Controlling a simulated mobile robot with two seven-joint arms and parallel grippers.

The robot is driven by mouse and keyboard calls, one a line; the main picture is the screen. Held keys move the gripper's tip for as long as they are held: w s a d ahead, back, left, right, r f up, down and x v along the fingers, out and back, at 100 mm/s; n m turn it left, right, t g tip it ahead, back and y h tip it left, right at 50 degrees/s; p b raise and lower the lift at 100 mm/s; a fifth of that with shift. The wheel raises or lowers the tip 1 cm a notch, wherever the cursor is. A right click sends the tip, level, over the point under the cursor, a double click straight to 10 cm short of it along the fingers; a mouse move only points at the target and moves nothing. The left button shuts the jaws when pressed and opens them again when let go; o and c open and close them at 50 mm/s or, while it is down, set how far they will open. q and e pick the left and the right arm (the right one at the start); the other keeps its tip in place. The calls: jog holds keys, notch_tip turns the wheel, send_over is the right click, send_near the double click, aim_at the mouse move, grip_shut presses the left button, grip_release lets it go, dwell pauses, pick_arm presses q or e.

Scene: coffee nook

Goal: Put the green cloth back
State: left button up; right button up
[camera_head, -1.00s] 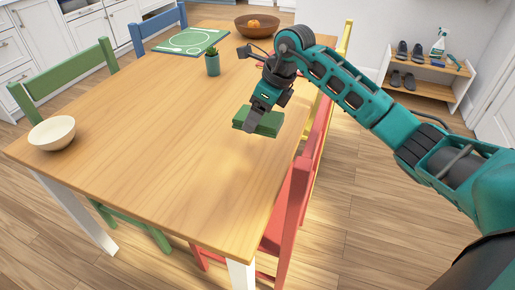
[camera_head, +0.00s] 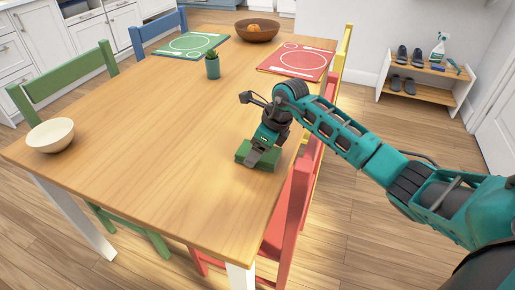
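The green cloth (camera_head: 243,152) is a folded, thick rectangular pad near the right edge of the wooden table. My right gripper (camera_head: 262,160) comes down over it from the right, with a dark finger across its near side. It appears shut on the cloth; the far finger is hidden. The cloth is at or just above the tabletop; I cannot tell whether it touches. My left gripper is not in view.
The table (camera_head: 150,165) is bare around the cloth. A cream bowl (camera_head: 50,135), potted plant (camera_head: 212,66), green placemat (camera_head: 190,45), red placemat (camera_head: 298,62) and brown fruit bowl (camera_head: 257,32) stand farther off. A red chair (camera_head: 290,215) borders the right edge.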

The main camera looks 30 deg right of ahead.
jog(key=shift+f, duration=0.2)
jog(key=o, duration=0.9)
jog(key=shift+r, duration=0.1)
jog(key=shift+o, duration=0.2)
jog(key=shift+r, duration=0.2)
pick_arm(q)
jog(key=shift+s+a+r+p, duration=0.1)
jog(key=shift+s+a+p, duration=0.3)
jog(key=shift+p, duration=0.35)
pick_arm(e)
jog(key=v, duration=1.2)
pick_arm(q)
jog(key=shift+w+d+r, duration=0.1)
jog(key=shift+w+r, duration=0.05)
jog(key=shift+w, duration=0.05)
pick_arm(e)
jog(key=shift+f, duration=0.1)
